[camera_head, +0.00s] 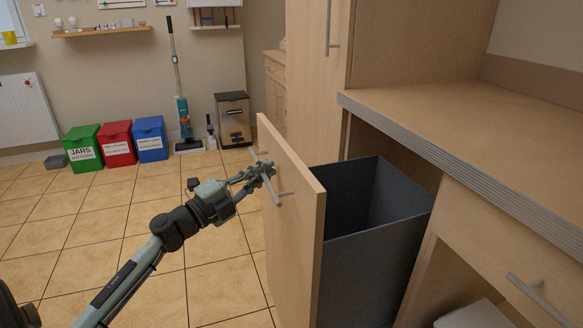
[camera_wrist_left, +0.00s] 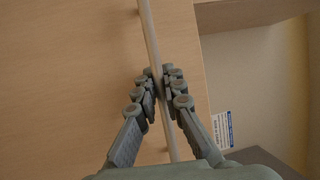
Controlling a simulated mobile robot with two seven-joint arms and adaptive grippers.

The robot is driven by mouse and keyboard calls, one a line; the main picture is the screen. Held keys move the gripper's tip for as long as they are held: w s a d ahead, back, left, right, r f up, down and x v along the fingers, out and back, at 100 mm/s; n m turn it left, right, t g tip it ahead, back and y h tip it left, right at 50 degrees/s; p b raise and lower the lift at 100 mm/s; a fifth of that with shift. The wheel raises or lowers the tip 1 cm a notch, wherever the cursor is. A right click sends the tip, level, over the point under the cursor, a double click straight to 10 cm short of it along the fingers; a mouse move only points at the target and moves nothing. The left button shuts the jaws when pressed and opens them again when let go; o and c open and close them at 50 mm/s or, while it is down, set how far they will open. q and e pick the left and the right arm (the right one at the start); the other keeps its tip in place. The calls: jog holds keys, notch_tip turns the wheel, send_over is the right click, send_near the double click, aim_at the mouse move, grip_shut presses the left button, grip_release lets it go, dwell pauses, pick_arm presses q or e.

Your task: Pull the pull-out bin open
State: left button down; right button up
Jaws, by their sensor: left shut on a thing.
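The pull-out bin (camera_head: 370,262) is a dark grey open-topped box behind a light wood front panel (camera_head: 291,215). In the head view it stands well out from under the counter, and its inside looks empty where it shows. A metal bar handle (camera_head: 274,180) is on the panel's outer face; it also shows in the left wrist view (camera_wrist_left: 149,40). My left gripper (camera_head: 266,169) is shut on this handle, with its fingers on both sides of the bar in the left wrist view (camera_wrist_left: 161,84). My right gripper is not in view.
A wooden counter (camera_head: 470,120) and a drawer with a handle (camera_head: 537,298) are to the right. A tall cabinet (camera_head: 318,70) stands behind the bin. Green (camera_head: 83,149), red (camera_head: 118,145) and blue (camera_head: 150,139) boxes line the far wall. The tiled floor at left is clear.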

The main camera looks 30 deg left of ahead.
pick_arm(q)
jog(key=shift+s+a, duration=0.8)
jog(key=shift+s, duration=0.2)
jog(key=c, duration=1.9)
grip_release()
jog(key=v, duration=1.2)
